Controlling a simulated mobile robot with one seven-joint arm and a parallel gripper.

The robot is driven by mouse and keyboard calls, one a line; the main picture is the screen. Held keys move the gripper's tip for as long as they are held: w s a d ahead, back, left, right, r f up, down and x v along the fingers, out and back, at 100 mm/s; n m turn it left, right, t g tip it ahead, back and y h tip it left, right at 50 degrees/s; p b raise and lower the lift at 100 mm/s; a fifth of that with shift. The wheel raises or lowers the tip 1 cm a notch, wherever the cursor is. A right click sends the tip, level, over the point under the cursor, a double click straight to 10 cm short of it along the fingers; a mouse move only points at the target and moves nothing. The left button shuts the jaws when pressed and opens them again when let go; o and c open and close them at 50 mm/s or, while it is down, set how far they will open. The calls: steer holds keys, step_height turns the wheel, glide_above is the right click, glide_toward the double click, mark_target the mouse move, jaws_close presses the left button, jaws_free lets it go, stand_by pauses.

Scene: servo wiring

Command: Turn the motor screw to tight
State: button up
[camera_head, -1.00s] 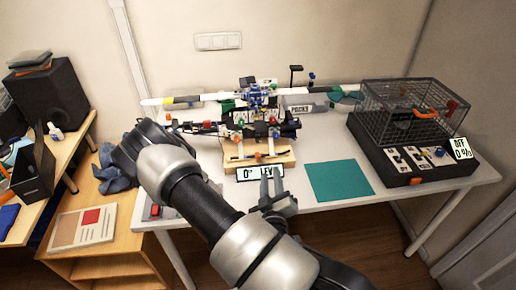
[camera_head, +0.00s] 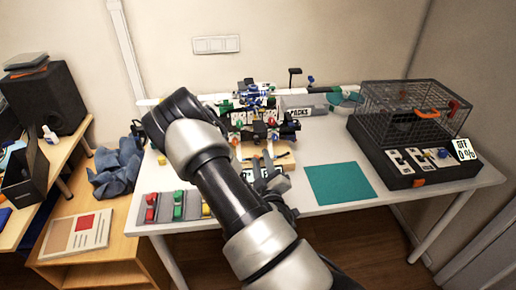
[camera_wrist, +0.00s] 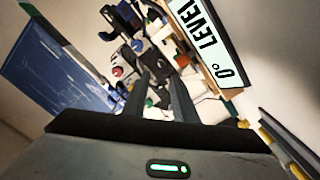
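The motor assembly (camera_head: 258,112), a cluster of blue, black, red and green parts, sits on a wooden base (camera_head: 282,157) at the back middle of the table. I cannot single out the motor screw. My gripper (camera_head: 263,176) is in front of the base, its fingers apart and nothing visible between them. The gripper (camera_wrist: 160,92) also shows in the wrist view, with a gap between its two dark fingers. Beyond them are small assembly parts and a red knob (camera_wrist: 117,71). A sign reading 0° LEVEL (camera_wrist: 210,45) stands at upper right there; my arm partly hides it in the head view.
A teal mat (camera_head: 340,183) lies right of my gripper, clear. A wire cage on a black base (camera_head: 415,175) with switches and an OFF 0% sign (camera_head: 464,150) stands at right. A tray with red, green and yellow blocks (camera_head: 165,207) is at front left.

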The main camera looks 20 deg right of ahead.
mark_target(257, 143)
steer(key=x, duration=0.7)
steer(key=shift+w, duration=0.2)
jaws_close()
steer(key=shift+f, duration=0.1)
